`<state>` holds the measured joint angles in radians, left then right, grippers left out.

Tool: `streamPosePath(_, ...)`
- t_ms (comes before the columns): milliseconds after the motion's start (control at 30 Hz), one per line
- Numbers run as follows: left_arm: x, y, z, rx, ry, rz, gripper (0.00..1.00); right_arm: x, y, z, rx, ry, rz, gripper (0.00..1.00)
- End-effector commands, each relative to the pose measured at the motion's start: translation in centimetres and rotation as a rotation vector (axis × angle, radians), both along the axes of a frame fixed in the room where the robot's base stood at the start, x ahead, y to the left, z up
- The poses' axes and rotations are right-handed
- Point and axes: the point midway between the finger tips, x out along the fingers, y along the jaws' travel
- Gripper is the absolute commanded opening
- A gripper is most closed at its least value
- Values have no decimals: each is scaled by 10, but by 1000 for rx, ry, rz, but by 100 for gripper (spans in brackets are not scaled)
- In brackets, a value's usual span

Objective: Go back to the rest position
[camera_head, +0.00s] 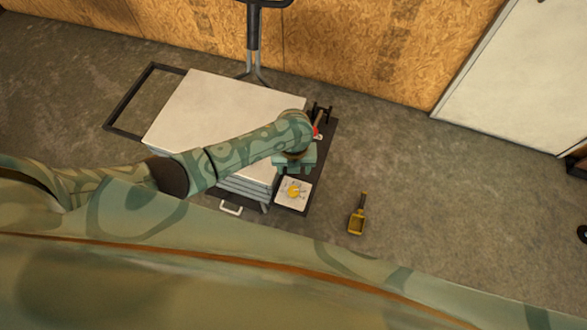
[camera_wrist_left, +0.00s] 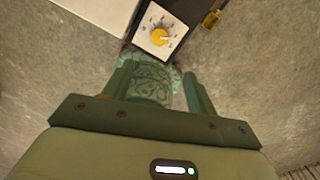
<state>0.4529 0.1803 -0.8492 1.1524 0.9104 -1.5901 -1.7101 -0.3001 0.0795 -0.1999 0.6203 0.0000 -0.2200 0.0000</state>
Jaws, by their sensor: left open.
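My left arm reaches in from the left in the head view, over a cart with a white top (camera_head: 215,110). My left gripper (camera_head: 295,163) hangs above the cart's right end, close to a white dial panel with a yellow knob (camera_head: 293,193). In the left wrist view the fingers of the gripper (camera_wrist_left: 158,88) stand apart, with no object gripped between them. A green patterned surface, likely part of my own body, shows behind the gap. The dial panel (camera_wrist_left: 160,34) lies beyond the fingertips. My right gripper is in neither view.
A yellow scoop-like tool (camera_head: 357,215) lies on the concrete floor right of the cart. A small red item (camera_head: 317,133) is at the cart's right end. A wooden wall (camera_head: 350,50) and a white door (camera_head: 520,75) stand behind. The floor at right is mostly clear.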

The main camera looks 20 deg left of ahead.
Motion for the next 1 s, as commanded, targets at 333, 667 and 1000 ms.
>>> streamPosePath(333,0,0,-1,1,1,0,57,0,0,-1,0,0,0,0)
streamPosePath(667,-24,10,-41,-30,10,295,57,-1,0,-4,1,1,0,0)
streamPosePath(1000,-229,98,-212,-77,-8,1847,57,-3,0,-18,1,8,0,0)
